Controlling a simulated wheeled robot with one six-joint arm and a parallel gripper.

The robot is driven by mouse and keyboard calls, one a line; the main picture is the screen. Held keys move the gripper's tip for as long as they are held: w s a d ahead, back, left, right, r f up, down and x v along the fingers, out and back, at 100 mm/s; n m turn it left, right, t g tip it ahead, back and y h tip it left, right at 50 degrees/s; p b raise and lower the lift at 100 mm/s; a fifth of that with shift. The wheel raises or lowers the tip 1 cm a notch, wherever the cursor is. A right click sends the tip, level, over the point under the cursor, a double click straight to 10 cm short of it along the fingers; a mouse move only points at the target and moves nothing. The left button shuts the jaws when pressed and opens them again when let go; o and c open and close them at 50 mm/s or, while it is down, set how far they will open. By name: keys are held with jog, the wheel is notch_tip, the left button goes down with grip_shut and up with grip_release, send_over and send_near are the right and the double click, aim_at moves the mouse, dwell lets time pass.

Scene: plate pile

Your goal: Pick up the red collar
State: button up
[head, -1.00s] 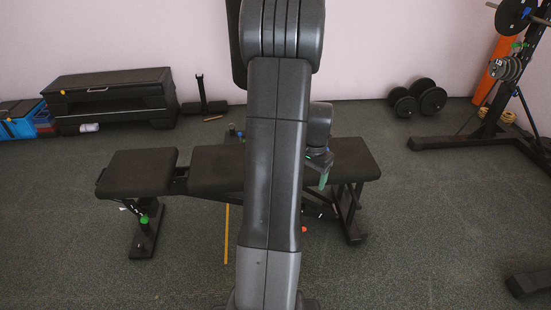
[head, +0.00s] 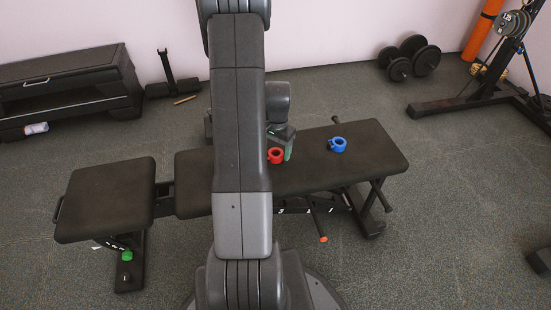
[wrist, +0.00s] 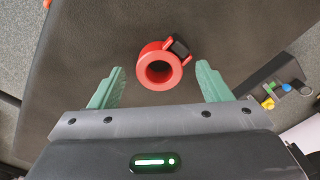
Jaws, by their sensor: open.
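The red collar (head: 275,156) lies on the black bench pad (head: 300,175), just right of my arm in the head view. In the wrist view the red collar (wrist: 160,66) shows its round hole and a black clamp lever at its upper right. My gripper (wrist: 160,88) is open, with one green finger on each side of the collar's near edge. The collar sits between and slightly beyond the fingertips, with gaps on both sides. In the head view my gripper (head: 282,143) is partly hidden by its own wrist, above the pad beside the collar.
A blue collar (head: 337,145) lies on the pad to the right. The bench seat (head: 105,198) is at the left. Dumbbells (head: 408,56) and a rack (head: 480,95) stand at the back right. A black step bench (head: 65,88) stands at the back left. Floor in front is open.

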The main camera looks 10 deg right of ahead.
jog(key=shift+f, duration=0.6)
jog(key=shift+r, duration=0.1)
jog(key=c, duration=1.1)
